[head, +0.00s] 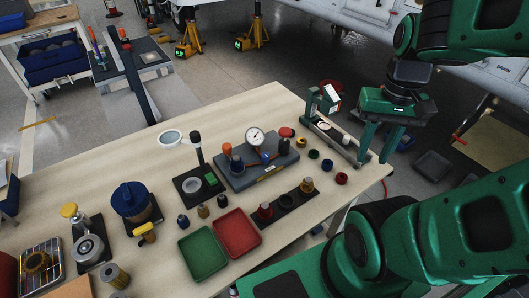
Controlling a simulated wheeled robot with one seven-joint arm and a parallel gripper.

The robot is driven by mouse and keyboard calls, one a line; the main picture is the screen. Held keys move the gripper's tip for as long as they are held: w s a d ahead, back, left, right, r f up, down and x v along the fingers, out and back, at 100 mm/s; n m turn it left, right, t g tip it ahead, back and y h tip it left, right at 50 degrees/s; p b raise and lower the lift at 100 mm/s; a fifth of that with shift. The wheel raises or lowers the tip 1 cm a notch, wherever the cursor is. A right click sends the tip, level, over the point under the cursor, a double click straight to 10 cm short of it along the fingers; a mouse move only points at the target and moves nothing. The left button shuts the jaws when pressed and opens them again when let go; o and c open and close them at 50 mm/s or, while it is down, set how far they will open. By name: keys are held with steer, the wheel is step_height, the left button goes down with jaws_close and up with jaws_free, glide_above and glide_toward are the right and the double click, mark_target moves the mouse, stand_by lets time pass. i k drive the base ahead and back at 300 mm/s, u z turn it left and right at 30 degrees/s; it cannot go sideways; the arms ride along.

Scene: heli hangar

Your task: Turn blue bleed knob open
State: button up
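A grey gauge block (238,176) lies on the workbench, with a round white dial gauge (255,137) standing on it. A small blue knob (267,157) shows on the block just below the gauge; I take it for the bleed knob. Its turn position is too small to tell. A dark knob (237,165) and an orange-topped part (227,150) sit to its left on the block. My green gripper (372,160) points down at the bench's right end, well to the right of the block. Its two fingers are apart, with nothing seen between them.
A grey fixture (330,138) stands between the block and my gripper. Several coloured rings, including a red one (341,178), lie nearby. Red (237,235) and green (204,256) trays and a dark rack (290,208) sit in front of the block. The bench's right edge (384,172) is near my gripper.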

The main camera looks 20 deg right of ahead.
mark_target(264, 155)
steer(key=k, duration=0.5)
steer(key=u, duration=2.1)
steer(key=k, duration=0.65)
steer(key=z, duration=1.8)
steer(key=i, duration=1)
steer(key=u, duration=0.05)
